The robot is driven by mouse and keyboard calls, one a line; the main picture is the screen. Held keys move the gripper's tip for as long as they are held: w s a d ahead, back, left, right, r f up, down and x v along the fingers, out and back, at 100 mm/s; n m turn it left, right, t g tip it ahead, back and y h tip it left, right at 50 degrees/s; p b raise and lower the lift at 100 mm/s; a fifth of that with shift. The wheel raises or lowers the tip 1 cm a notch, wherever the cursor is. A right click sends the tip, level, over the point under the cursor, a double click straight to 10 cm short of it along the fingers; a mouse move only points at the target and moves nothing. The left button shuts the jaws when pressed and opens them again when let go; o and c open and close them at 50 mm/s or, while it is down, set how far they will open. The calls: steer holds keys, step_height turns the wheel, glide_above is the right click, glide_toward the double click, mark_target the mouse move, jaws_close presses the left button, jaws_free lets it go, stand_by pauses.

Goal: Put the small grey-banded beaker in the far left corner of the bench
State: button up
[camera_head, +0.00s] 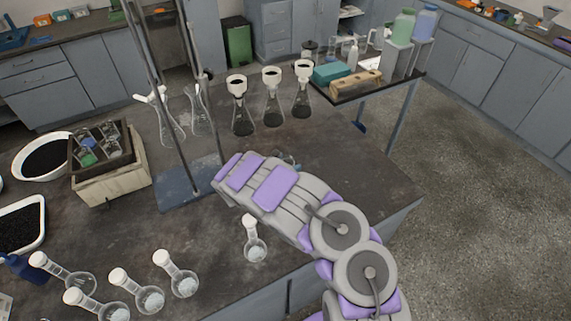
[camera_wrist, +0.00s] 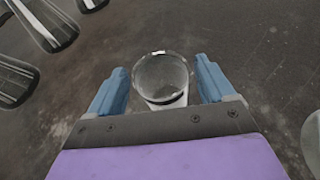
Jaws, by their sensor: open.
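A small clear beaker (camera_wrist: 161,78) with a round open rim stands between the fingers of my gripper (camera_wrist: 160,84) in the wrist view. The blue fingers are open, one on each side of it, and I cannot tell whether either touches it. Its lower part is partly hidden by the gripper, and a grey band is not clearly visible. In the head view my arm's purple-and-grey end hides the gripper and most of the spot. The bench (camera_head: 345,165) is a dark, worn top.
Conical flasks with funnels (camera_head: 272,105) stand behind my arm. A retort stand base (camera_head: 188,190) is to its left, with a beige box (camera_head: 112,183) farther left. A round-bottom flask (camera_head: 255,247) stands in front, several more at front left. The bench's right part is clear.

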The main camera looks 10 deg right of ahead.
steer(key=shift+d, duration=0.2)
steer(key=shift+r, duration=0.25)
steer(key=p+v, duration=0.3)
steer(key=v, duration=0.9)
steer(key=s+d+r+m+g+h, duration=0.1)
steer(key=s+d+r+m+g, duration=0.4)
steer(key=d+r, duration=0.45)
steer(key=s+d+r+m+g+h, duration=0.1)
steer(key=s+d+r+m+g, duration=0.1)
steer(key=s+d+r+m, duration=0.5)
steer(key=s+d+r+m+g+y, duration=0.25)
steer(key=s+r+m, duration=0.2)
steer(key=s, duration=0.55)
steer(key=s+d+r+m+g+y, duration=0.1)
steer(key=s+r+m+g+y, duration=0.2)
steer(key=s+m, duration=0.45)
steer(key=s+a+m+t+y, duration=0.1)
steer(key=s+a+y, duration=0.2)
steer(key=s+a, duration=0.2)
steer(key=s+a+r+m+t+y, duration=0.1)
steer(key=s+a+y, duration=0.3)
steer(key=s, duration=0.7)
steer(key=a, duration=0.2)
steer(key=shift+a, duration=0.3)
